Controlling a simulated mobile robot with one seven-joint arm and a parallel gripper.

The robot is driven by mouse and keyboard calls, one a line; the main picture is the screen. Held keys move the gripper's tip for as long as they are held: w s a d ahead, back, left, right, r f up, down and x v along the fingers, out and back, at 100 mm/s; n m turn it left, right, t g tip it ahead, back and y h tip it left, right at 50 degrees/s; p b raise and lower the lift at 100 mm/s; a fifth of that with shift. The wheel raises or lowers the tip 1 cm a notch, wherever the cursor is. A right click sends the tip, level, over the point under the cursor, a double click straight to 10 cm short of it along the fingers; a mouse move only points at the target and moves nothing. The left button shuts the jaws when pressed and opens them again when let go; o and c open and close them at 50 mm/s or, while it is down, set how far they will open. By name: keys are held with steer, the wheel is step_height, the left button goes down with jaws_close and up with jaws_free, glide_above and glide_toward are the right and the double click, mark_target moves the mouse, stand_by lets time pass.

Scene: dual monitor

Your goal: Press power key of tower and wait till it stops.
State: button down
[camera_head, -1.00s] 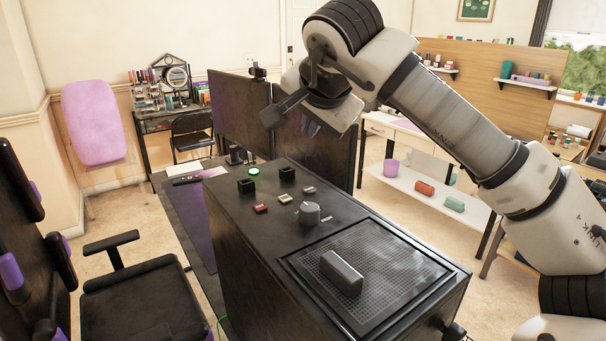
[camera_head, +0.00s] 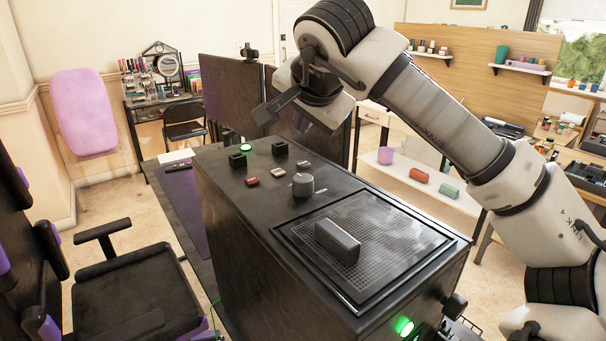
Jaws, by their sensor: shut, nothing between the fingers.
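The black tower (camera_head: 228,205) stands in the middle of the view. My gripper (camera_head: 267,112) is shut and empty. In the picture it appears above the green-lit key and slightly to its right, apart from it. Another green light (camera_head: 404,326) glows low on the tower's near right face.
A grey block (camera_head: 337,242) sits on the tower's mesh top panel. Dark monitors (camera_head: 232,98) stand behind the tower, close to my gripper in the picture. A black chair (camera_head: 133,275) is at the left. A shelf table (camera_head: 395,170) stands at the back right.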

mark_target(304, 166)
steer(key=shift+f+b, duration=1.15)
steer(key=shift+f, duration=0.9)
steer(key=shift+f, duration=0.1)
steer(key=shift+f+b, duration=0.3)
steer(key=shift+b, duration=0.05)
steer(key=shift+f+b, duration=0.3)
steer(key=shift+f, duration=0.1)
stand_by(0.8)
steer(key=shift+r, duration=0.15)
steer(key=shift+r+p, duration=0.55)
steer(key=shift+r, duration=0.15)
step_height(304, 166, up, 5)
steer(key=p, duration=0.4)
